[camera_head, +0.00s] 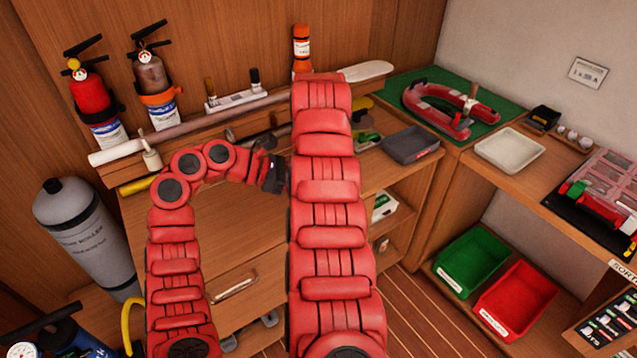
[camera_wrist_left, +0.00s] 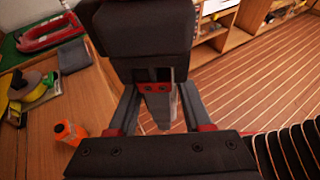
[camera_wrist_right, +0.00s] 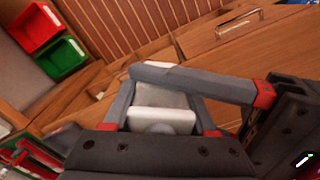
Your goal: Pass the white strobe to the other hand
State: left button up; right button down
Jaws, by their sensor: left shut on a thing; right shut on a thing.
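The white strobe (camera_wrist_right: 165,117) shows in the right wrist view between the fingers of my right gripper (camera_wrist_right: 160,100), which is shut on it. A grey finger of my left gripper (camera_wrist_right: 195,82) lies across the strobe's far side there. In the left wrist view my left gripper (camera_wrist_left: 160,100) has its fingers around the same spot, with my right gripper's dark body (camera_wrist_left: 140,45) right in front. The strobe is hidden there. In the head view my left gripper (camera_head: 272,176) reaches behind my right arm, which hides the strobe and my right gripper.
An orange bottle (camera_head: 302,48) stands at the back of the wooden bench. Green (camera_head: 470,260) and red (camera_head: 515,300) bins sit lower right. A grey cylinder (camera_head: 85,230) stands at left.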

pick_arm(q)
grip_shut()
pick_arm(e)
jog(key=shift+c, duration=0.6)
grip_release()
